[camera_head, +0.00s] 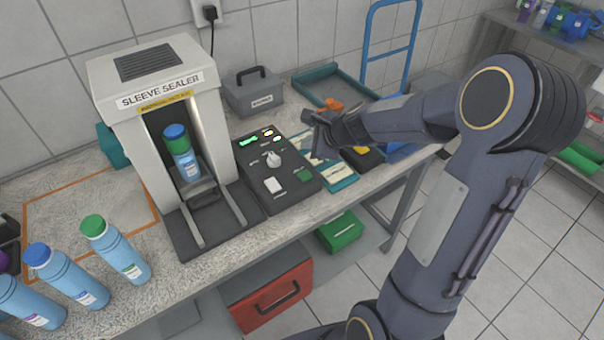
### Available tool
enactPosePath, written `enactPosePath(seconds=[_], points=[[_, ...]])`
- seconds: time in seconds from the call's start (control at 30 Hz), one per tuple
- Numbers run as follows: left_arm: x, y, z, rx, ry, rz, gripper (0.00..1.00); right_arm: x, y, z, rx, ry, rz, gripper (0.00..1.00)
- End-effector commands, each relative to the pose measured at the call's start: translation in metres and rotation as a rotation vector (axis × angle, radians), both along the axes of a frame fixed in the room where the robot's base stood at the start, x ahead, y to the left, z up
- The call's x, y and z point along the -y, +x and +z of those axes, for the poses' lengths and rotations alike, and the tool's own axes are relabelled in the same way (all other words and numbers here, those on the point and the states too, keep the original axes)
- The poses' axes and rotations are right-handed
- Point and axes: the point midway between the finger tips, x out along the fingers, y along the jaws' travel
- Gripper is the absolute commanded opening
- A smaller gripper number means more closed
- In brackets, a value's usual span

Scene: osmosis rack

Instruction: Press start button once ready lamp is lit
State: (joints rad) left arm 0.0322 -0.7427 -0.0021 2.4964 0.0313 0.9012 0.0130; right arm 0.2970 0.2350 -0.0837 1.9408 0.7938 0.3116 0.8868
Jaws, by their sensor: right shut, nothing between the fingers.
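The panel also carries a grey knob (273,160), a white rocker (274,185) and a green button (304,175). My right gripper (315,135) is shut and empty, above the panel's right edge, apart from the buttons. My left gripper is not in view.
Several bottles, one a blue bottle with a green cap (118,252), stand at the front left. A grey box (252,97) and a teal tray (312,85) sit behind the panel. Cards lie right of it.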

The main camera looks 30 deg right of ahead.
Motion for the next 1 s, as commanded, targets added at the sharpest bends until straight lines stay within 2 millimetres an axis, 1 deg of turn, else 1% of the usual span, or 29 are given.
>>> enactPosePath(seconds=[0.17,0.37,0.57,0.8,0.9,1.0], points=[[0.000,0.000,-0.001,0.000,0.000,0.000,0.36,0.000,0.000,-0.001,0.000,-0.001,0.003,0.00],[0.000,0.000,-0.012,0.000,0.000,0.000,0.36,-0.001,0.000,-0.012,0.000,-0.002,0.004,0.00],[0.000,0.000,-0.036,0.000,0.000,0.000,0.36,-0.001,0.000,-0.037,0.000,-0.002,0.004,0.00],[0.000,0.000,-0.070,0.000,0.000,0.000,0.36,-0.001,0.000,-0.073,0.000,-0.002,0.004,0.00],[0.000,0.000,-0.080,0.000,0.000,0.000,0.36,-0.001,0.000,-0.083,0.000,-0.002,0.005,0.00],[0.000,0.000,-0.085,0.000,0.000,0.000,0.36,-0.001,0.000,-0.088,0.001,-0.003,0.004,0.00]])
